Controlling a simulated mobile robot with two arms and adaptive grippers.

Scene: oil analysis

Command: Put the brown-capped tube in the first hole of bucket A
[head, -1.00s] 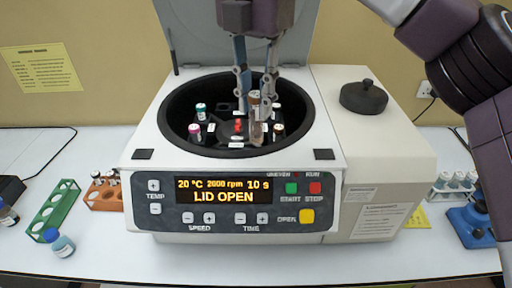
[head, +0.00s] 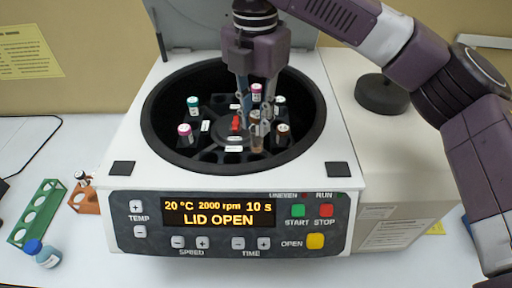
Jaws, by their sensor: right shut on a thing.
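My right gripper (head: 256,124) reaches down from above into the open centrifuge bowl, its arm coming in from the right. It is shut on a brown-capped tube (head: 257,145), which is upright over the front right part of the rotor. The fingers cover part of the cap. I cannot tell whether the tube's lower end is inside a hole. Another dark brown-capped tube (head: 283,130) stands just right of it. The bucket letters are too small to read. My left gripper is not in view.
The rotor has a red centre (head: 236,123) and holds a teal-capped tube (head: 193,104) and pink-capped tubes (head: 185,131). The bowl rim (head: 152,140) surrounds the gripper. The panel reads LID OPEN. A green rack (head: 38,212) and a blue-capped bottle (head: 43,254) are at left.

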